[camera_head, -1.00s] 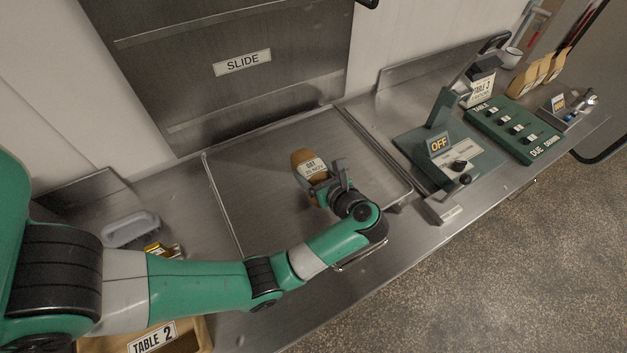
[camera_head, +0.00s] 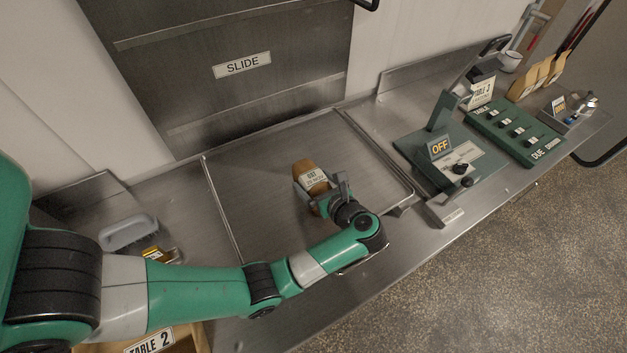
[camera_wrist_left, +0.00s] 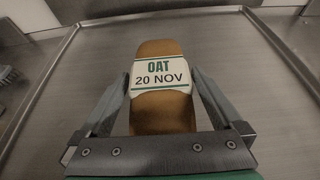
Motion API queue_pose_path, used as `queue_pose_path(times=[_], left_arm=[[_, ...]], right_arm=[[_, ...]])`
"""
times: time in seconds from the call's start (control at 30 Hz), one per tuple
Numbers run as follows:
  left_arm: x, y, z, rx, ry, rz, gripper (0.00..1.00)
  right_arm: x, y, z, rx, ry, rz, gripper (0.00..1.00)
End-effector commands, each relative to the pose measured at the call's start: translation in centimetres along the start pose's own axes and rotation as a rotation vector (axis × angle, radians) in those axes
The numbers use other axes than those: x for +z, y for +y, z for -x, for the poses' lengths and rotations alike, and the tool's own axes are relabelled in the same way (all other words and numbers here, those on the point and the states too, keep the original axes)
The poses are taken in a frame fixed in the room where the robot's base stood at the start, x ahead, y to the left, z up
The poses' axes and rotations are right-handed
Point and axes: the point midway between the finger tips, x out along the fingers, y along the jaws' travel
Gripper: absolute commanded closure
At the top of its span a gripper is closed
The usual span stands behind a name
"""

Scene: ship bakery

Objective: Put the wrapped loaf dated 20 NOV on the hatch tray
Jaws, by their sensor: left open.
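The wrapped brown loaf (camera_head: 311,176) lies on the hatch tray (camera_head: 240,215), near its middle. Its white band reads OAT 20 NOV, and the loaf also shows in the left wrist view (camera_wrist_left: 160,112). My left gripper (camera_head: 321,187) is open, with one finger on each side of the loaf. In the left wrist view the fingers (camera_wrist_left: 160,82) stand spread, with small gaps to the loaf. The near end of the loaf is hidden behind the gripper. My right gripper is not in view.
A closed steel hatch marked SLIDE (camera_head: 242,66) stands behind the tray. At right are a green device marked OFF (camera_head: 440,147) and a green switch panel (camera_head: 515,130). A grey-handled tool (camera_head: 129,232) and a TABLE 2 box (camera_head: 195,336) lie at left.

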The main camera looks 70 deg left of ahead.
Motion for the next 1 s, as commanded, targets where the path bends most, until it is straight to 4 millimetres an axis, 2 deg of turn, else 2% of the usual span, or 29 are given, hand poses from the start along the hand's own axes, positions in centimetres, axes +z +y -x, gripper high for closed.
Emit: queue_pose_path(times=[0.37, 0.43, 0.5, 0.67, 1.0], left_arm=[[0.0, -0.1, 8.4, -0.005, 0.001, 0.000, 0.00], [0.8, -0.1, 10.0, -0.003, 0.000, -0.004, 0.00], [0.6, -0.1, 10.9, -0.002, 0.000, -0.004, 0.00], [0.2, 0.0, 11.6, -0.001, 0.000, -0.001, 0.00], [0.1, -0.1, 11.6, -0.003, -0.001, 0.001, 0.00]], right_arm=[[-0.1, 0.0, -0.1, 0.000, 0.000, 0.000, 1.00], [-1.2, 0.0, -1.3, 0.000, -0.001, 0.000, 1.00], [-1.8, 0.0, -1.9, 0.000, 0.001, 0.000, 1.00], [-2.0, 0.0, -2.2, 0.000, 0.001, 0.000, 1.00], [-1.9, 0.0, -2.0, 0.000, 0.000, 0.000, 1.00]])
